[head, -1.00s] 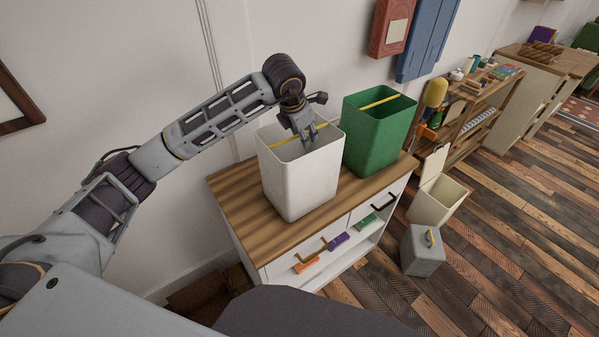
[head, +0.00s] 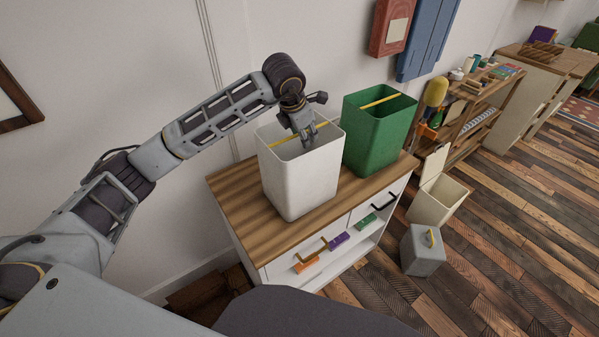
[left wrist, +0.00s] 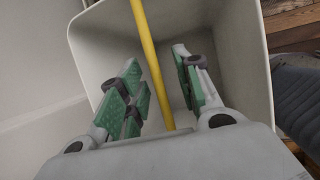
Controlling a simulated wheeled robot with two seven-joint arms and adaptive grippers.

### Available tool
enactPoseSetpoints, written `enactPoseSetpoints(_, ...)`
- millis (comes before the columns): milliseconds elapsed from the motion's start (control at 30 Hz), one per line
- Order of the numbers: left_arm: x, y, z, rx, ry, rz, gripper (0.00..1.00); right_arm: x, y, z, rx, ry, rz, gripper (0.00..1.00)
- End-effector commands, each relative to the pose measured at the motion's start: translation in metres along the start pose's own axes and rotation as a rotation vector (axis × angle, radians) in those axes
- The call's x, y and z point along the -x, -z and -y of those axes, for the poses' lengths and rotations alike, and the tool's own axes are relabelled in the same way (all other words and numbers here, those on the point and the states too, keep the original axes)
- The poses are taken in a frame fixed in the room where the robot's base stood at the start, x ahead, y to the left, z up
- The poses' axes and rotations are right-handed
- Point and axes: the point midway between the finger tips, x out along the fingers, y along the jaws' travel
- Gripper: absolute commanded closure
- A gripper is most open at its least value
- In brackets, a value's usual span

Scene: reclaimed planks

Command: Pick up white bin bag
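The white bin (head: 301,182) stands upright on the wooden cabinet top, open at the top, with a yellow bar (head: 284,141) across its mouth. I see no separate bag. The bin's pale inside also fills much of the left wrist view (left wrist: 225,55). My left gripper (head: 309,144) points down into the bin's mouth. In the left wrist view its green-padded fingers (left wrist: 160,85) are apart, one on each side of the yellow bar (left wrist: 151,50), with gaps visible between pads and bar. My right gripper is not in view.
A green bin (head: 378,135) with its own yellow bar stands close to the right on the cabinet (head: 240,200). A wall is behind. A grey lidded box (head: 423,252) and a cream bin (head: 437,200) stand on the floor at right.

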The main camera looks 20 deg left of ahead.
Motion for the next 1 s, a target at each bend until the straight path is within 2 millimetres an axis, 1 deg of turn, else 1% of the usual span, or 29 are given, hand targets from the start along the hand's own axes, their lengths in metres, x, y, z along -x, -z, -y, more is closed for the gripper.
enactPoseSetpoints(567, -0.0014, 0.0006, 0.0003, 0.0, 0.0, 0.0, 0.66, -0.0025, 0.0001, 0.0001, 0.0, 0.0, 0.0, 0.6)
enactPoseSetpoints(833, -0.0014, 0.0006, 0.0002, 0.0, 0.0, 0.0, 1.0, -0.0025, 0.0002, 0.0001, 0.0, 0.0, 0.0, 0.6)
enactPoseSetpoints(1000, -0.0015, 0.0006, 0.0003, 0.0, 0.0, 0.0, 1.0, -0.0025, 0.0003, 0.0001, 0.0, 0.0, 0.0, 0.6)
